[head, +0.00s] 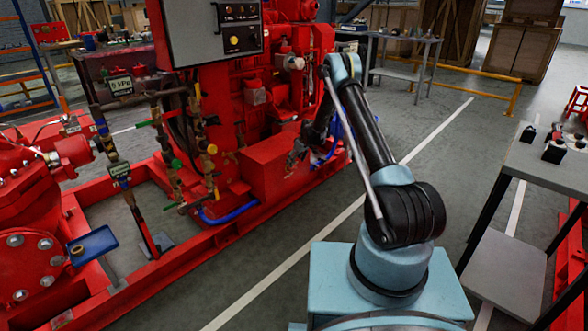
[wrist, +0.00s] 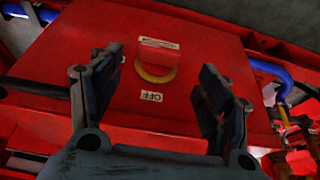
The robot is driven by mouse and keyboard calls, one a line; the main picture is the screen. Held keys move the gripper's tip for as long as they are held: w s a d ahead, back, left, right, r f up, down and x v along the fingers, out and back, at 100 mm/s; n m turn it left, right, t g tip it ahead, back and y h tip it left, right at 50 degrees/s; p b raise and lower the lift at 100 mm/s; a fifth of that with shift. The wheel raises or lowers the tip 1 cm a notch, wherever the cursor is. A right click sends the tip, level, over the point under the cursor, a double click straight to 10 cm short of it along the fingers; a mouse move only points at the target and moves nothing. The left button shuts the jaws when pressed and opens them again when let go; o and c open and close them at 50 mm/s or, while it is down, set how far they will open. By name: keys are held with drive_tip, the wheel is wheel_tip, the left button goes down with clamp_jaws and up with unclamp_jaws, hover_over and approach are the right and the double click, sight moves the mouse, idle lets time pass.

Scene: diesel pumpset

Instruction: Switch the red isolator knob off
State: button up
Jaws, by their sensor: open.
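The red isolator knob (wrist: 157,62) shows in the wrist view at the upper middle, with a yellow ring around its base and a pale strip on its top edge. A white OFF label (wrist: 151,96), upside down in the picture, is on the red surface just below the knob. My gripper (wrist: 164,75) is open, its two dark fingers on either side of the knob in the picture. I cannot tell whether a finger touches it. In the head view my gripper (head: 297,150) is by the red box (head: 275,168) on the pumpset; the knob is not visible there.
A blue hose (wrist: 275,72) runs along the right in the wrist view. In the head view, pipes with valves (head: 200,150) stand left of the red box, and a grey control panel (head: 213,30) is above. A grey table (head: 545,150) stands at right; the floor between is clear.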

sight(294, 168)
drive_tip(key=shift+x, duration=2.7)
drive_tip(key=c, duration=1.1)
drive_tip(key=shift+o, duration=0.2)
drive_tip(key=shift+d, duration=0.2)
drive_tip(key=shift+a, duration=0.15)
